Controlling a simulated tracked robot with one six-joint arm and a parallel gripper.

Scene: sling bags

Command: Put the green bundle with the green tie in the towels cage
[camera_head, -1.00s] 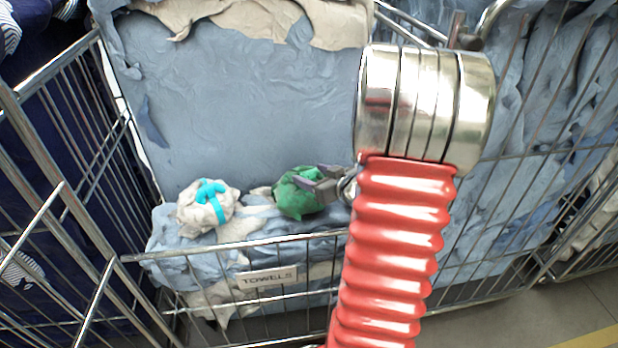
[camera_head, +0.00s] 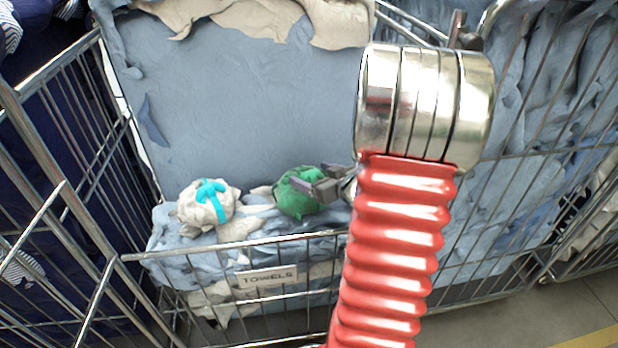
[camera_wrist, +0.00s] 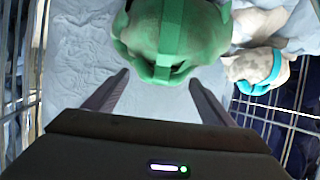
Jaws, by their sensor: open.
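The green bundle with the green tie (camera_head: 294,194) rests on blue-grey cloth inside the towels cage (camera_head: 240,243), which bears a TOWELS label. My gripper (camera_head: 328,184) is just to the right of the bundle and open. In the wrist view the green bundle (camera_wrist: 172,36) lies just beyond the open fingertips of my gripper (camera_wrist: 158,80), with bare cloth between the fingers. Whether a fingertip touches it I cannot tell. Its tie shows as a lighter green band.
A beige bundle with a turquoise tie (camera_head: 206,204) lies left of the green one; it also shows in the wrist view (camera_wrist: 256,68). The cage's wire front and side walls stand close around. A dark blue cloth load (camera_head: 60,150) is at left.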

